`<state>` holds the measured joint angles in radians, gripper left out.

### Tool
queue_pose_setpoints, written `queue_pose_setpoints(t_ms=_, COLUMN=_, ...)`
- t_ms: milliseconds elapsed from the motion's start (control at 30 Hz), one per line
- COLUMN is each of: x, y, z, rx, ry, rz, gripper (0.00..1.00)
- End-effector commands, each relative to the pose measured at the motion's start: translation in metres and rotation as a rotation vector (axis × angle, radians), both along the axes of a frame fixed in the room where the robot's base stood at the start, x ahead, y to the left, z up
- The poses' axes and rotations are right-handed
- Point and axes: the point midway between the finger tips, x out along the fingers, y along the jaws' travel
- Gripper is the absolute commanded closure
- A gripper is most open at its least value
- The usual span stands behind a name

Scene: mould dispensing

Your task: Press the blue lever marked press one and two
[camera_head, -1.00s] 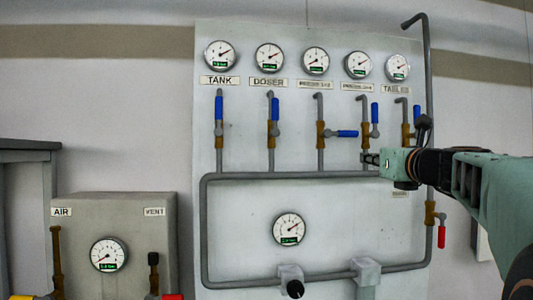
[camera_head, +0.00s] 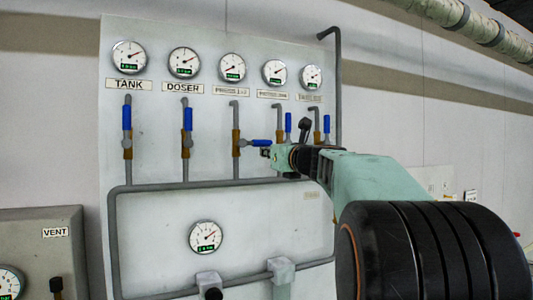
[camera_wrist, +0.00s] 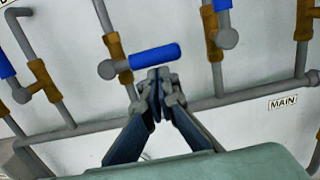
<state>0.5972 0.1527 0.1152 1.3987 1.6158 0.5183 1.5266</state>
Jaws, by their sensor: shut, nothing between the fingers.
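The blue lever under the PRESS 1+2 label (camera_head: 231,92) lies horizontal (camera_head: 261,142), pointing right from its brass valve (camera_head: 236,143). The small label is blurred. In the wrist view this lever (camera_wrist: 155,55) lies across the upper middle, tilted slightly by the camera angle. My gripper (camera_wrist: 157,80) is shut and empty, with its fingertips right at the lower edge of the lever. I cannot tell whether they touch it. In the head view my gripper (camera_head: 266,153) shows just below the lever's free end.
The TANK lever (camera_head: 127,117) and DOSER lever (camera_head: 188,119) stand upright to the left. Another upright blue lever (camera_head: 288,122) is close on the right. A horizontal grey pipe (camera_wrist: 240,101) runs behind my gripper. Gauges line the panel top.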

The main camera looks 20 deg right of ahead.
Motion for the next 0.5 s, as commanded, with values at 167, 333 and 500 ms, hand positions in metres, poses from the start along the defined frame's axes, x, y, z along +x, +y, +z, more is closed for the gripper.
queue_pose_setpoints(t_ms=167, x=0.0000, y=-0.0001, z=-0.0004, rx=0.000, ry=0.000, rz=0.000, gripper=1.00)
queue_pose_setpoints(t_ms=333, x=-0.0001, y=-0.0002, z=-0.0001, rx=-0.003, ry=0.000, rz=0.000, gripper=1.00)
queue_pose_setpoints(t_ms=500, x=0.0000, y=-0.0011, z=0.0021, rx=-0.035, ry=-0.001, rz=-0.001, gripper=1.00)
